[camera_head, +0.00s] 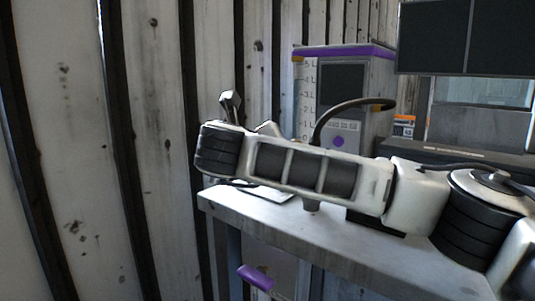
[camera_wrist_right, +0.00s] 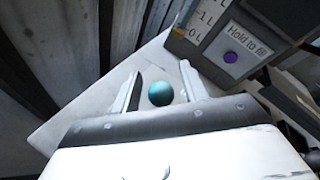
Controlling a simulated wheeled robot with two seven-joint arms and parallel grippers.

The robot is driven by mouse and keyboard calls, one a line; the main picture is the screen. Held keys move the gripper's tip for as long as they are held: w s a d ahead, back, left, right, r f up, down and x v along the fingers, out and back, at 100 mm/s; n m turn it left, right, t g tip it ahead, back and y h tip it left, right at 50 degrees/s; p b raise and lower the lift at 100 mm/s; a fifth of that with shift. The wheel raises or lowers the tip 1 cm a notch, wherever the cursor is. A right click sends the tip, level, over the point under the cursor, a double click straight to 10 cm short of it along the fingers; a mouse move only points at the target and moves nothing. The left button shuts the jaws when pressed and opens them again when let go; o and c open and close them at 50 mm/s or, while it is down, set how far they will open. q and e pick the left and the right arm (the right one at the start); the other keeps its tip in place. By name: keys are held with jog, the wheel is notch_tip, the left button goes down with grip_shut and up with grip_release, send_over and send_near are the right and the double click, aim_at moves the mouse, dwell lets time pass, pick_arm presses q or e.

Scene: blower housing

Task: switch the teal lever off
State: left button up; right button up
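A round teal knob (camera_wrist_right: 161,93), likely the end of the teal lever, shows in the right wrist view above the white bench top. The lever's shaft is hidden below it. My right gripper (camera_wrist_right: 158,86) is open, with one finger on each side of the knob in the picture. No contact shows, and I cannot tell whether the knob is between the fingertips or beyond them. In the head view my right arm crosses over the bench and hides the knob and most of the gripper. My left gripper is not in view.
The bench (camera_head: 300,224) stands by a ribbed wall (camera_head: 165,120). A dispenser with a purple top (camera_head: 345,50) and purple button (camera_wrist_right: 231,58) stands at the back, with a dark hose (camera_head: 340,106) before it. A purple handle (camera_head: 255,277) sits below the bench edge. Dark screens (camera_head: 465,38) hang upper right.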

jog(key=v, duration=1.6)
